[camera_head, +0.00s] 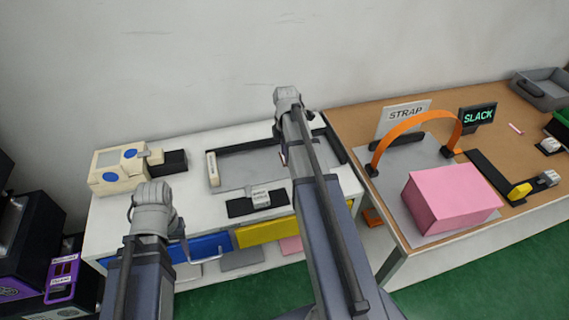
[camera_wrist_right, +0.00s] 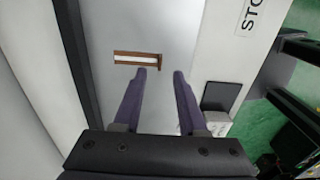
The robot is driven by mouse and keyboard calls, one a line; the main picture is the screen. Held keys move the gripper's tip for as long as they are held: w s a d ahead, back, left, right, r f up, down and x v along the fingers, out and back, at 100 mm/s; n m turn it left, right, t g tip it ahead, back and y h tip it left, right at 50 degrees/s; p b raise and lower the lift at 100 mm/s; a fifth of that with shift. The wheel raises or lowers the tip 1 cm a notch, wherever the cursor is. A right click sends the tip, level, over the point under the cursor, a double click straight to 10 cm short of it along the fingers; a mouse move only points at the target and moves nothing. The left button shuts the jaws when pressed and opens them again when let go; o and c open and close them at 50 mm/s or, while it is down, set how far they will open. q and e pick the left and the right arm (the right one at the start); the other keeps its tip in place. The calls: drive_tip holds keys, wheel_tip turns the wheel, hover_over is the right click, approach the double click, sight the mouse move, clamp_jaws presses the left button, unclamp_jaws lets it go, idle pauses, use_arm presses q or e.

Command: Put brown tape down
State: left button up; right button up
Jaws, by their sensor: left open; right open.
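A small brown piece with a white strip along its middle (camera_wrist_right: 137,58), which looks like the brown tape, lies on the grey surface in the right wrist view. My right gripper (camera_wrist_right: 161,72) is open and empty, with the piece just beyond its left fingertip and apart from it. In the head view my right arm covers most of that spot; only a bit of brown (camera_head: 283,157) shows at its left edge, and the right gripper is hidden. My left gripper (camera_head: 181,240) is small and partly hidden by its wrist, above the white table's front.
A grey tray (camera_head: 235,172) with black rails sits on the white table (camera_head: 120,218). A cream machine (camera_head: 115,170) stands left, a black pad with a grey block (camera_head: 259,199) in front. The wooden table (camera_head: 360,130) holds a pink block (camera_head: 450,197) and orange strap (camera_head: 415,120).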

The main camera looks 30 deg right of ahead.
wheel_tip(320, 180, down, 4)
drive_tip(key=b, duration=0.3)
drive_tip(key=shift+d, duration=0.15)
drive_tip(key=shift+r, duration=0.1)
drive_tip(key=shift+c, duration=0.2)
clamp_jaws()
